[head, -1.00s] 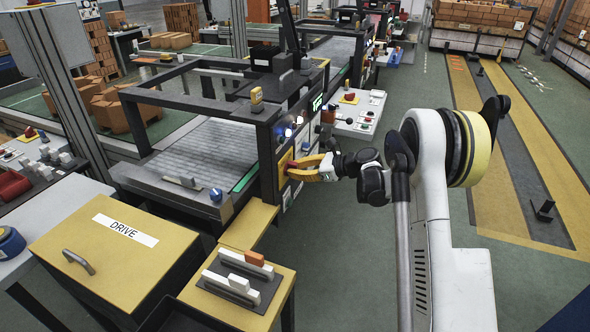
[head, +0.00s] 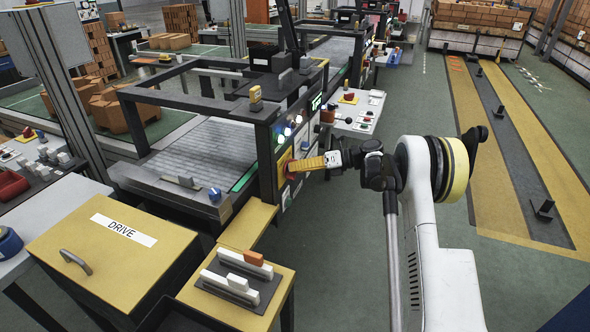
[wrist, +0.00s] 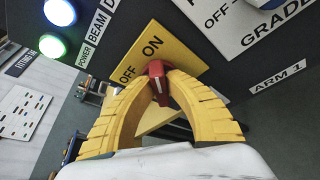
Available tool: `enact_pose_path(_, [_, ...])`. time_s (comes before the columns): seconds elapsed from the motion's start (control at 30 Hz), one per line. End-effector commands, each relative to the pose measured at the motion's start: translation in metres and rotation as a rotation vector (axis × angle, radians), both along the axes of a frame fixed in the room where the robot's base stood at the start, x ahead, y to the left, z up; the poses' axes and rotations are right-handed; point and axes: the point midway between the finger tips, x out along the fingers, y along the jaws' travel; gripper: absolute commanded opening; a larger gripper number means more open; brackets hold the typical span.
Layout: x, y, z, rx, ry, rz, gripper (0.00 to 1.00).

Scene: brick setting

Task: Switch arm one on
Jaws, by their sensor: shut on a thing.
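A yellow switch plate (wrist: 160,58) marked ON and OFF is on the dark front panel of the machine; it also shows in the head view (head: 282,160). A red knob (wrist: 157,82) stands out from it. My gripper (wrist: 158,72) is shut on the red knob, one yellow finger on each side. Which mark the knob points to I cannot tell. A label ARM 1 (wrist: 278,75) is on the panel to the right in the wrist view. In the head view my gripper (head: 291,167) reaches the panel from the right and hides most of the knob.
A lit green lamp (wrist: 53,45) and a whitish lamp (wrist: 60,12) are beside the plate. A GRADE plate (wrist: 250,22) is close by. The yellow DRIVE box (head: 115,255) and a yellow stand (head: 275,300) are at front left. Green floor is open on the right.

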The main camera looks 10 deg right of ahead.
Motion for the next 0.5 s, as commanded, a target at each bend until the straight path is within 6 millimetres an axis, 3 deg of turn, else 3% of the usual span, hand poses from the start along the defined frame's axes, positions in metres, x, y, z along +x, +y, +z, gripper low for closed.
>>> enact_pose_path(0.5, [0.0006, 0.0004, -0.0002, 0.068, 0.091, 0.0, 0.0])
